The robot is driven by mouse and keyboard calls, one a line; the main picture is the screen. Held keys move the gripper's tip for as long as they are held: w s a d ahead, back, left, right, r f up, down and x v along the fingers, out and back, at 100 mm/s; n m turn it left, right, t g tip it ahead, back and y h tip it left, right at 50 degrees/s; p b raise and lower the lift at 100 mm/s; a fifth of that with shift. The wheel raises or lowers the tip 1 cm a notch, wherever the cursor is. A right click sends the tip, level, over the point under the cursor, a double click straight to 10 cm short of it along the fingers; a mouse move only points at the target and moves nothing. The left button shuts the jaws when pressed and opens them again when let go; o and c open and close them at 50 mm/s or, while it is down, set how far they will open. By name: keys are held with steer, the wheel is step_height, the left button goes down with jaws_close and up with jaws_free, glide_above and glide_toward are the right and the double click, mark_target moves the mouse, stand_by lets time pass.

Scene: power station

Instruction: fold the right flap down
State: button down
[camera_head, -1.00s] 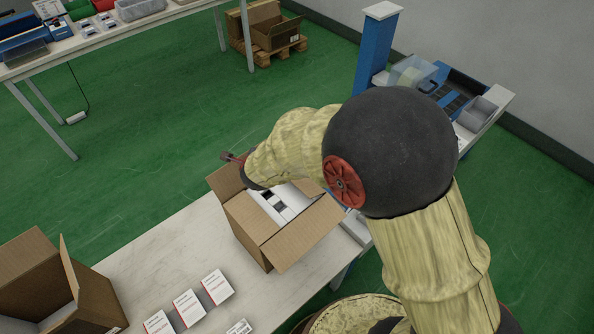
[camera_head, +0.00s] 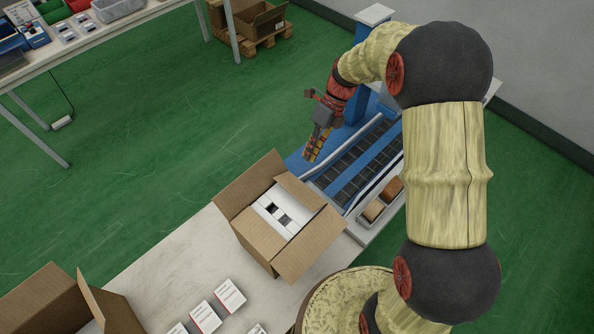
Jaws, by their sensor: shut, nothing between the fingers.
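An open cardboard box (camera_head: 256,246) stands at the far end of the pale table, filled with white cartons (camera_head: 283,214). Its right flap (camera_head: 312,247) spreads outward on the right side. Its left flap (camera_head: 248,178) stands up and leans outward. A short flap (camera_head: 299,189) at the far end leans in over the opening. My gripper (camera_head: 313,158) is shut and empty, pointing down beyond the far end of the box. It is apart from every flap. My arm reaches around the right side of the picture.
A roller conveyor (camera_head: 352,165) with a blue frame lies behind the table. A second open box (camera_head: 45,305) is at lower left. Small white cartons (camera_head: 205,315) lie on the pale table (camera_head: 165,275) between the boxes. A tray with brown items (camera_head: 383,200) sits right of the conveyor.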

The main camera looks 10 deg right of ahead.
steer(key=d, duration=0.1)
steer(key=b, duration=0.4)
glide_toward(295, 193)
steer(key=shift+g, duration=0.3)
steer(key=x, duration=0.6)
steer(key=shift+w+a+f, duration=0.15)
steer(key=shift+f, duration=0.25)
steer(key=shift+a+p, duration=0.1)
steer(key=shift+p, duration=0.3)
